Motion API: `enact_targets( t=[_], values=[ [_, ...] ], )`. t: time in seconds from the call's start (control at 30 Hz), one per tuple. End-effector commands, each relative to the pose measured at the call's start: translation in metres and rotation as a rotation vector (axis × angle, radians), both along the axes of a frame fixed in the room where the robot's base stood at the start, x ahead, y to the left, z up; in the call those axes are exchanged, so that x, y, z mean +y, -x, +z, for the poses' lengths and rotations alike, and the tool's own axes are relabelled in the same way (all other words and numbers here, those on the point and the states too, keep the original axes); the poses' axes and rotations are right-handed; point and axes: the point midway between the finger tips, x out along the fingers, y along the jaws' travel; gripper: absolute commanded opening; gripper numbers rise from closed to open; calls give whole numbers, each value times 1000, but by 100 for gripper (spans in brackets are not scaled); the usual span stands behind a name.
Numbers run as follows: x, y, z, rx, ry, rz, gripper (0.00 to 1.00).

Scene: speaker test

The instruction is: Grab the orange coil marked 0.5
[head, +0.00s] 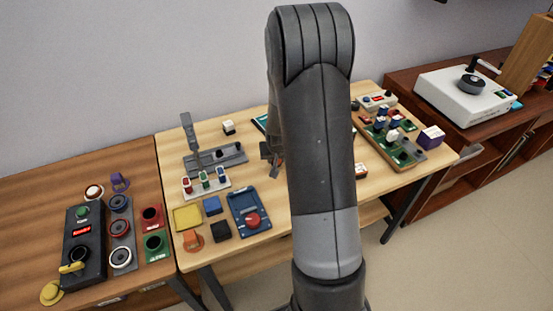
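An orange piece (192,239) that may be the coil lies near the front left corner of the light wood table (185,150). It looks like a small upright part on a flat orange base. A marking of 0.5 is too small to read. My gripper (271,156) is over the middle of the light table, behind and right of the orange piece and apart from it. My arm hides much of the gripper, so its opening and anything in it cannot be told.
A yellow tray (187,217), blue block (212,205) and black block (221,231) stand close to the orange piece. A blue panel with a red button (253,220) is to the right. A grey lever fixture (190,135) stands behind.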

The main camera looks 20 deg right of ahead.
Motion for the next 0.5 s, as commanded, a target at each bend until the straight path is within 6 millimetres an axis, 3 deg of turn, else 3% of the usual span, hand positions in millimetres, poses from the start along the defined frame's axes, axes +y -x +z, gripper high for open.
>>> enact_targets(
  t=[0.17, 0.3, 0.5],
  values=[
    [0, -1, 16, -4, 1, 0, 8],
    [0, -1, 41, -6, 2, 0, 8],
    [-28, 25, 60, -2, -1, -6, 8]
  ],
)
